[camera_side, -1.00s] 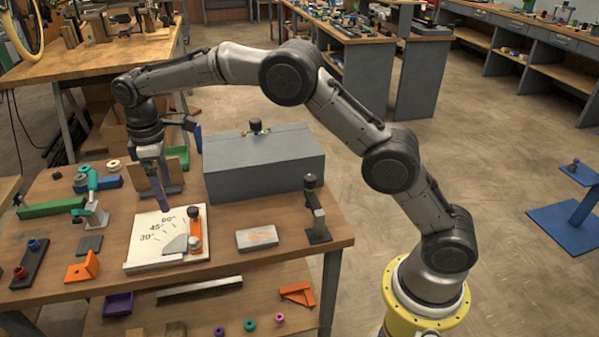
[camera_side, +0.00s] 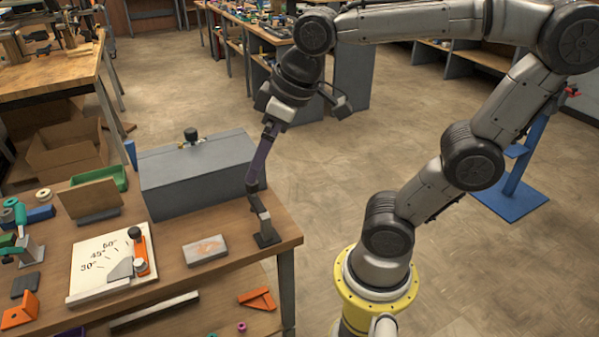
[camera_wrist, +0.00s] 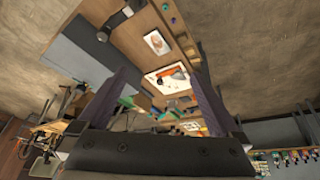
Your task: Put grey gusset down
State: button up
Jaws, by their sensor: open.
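The light grey gusset (camera_side: 121,269) lies flat on the white angle board (camera_side: 90,262), close beside the orange clamp (camera_side: 140,255). The board carries marks for 30, 45 and 60 degrees. My gripper (camera_side: 252,186), with purple fingers, is well to the right of the board, above the table's right end. It is open, and nothing shows between its fingers. In the wrist view my gripper (camera_wrist: 164,74) has its two fingers wide apart, and the board shows small beyond them.
A large grey box (camera_side: 200,175) stands behind the board. A dark upright clamp (camera_side: 263,225) stands just below my fingers, near the table's right edge. Open floor lies to the right.

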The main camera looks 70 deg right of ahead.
jog(key=s+f+m, duration=0.1)
jog(key=s+f, duration=0.2)
jog(key=s, duration=0.3)
jog(key=shift+d+f+t, duration=0.35)
jog(key=shift+d+t, duration=0.05)
jog(key=shift+d, duration=0.05)
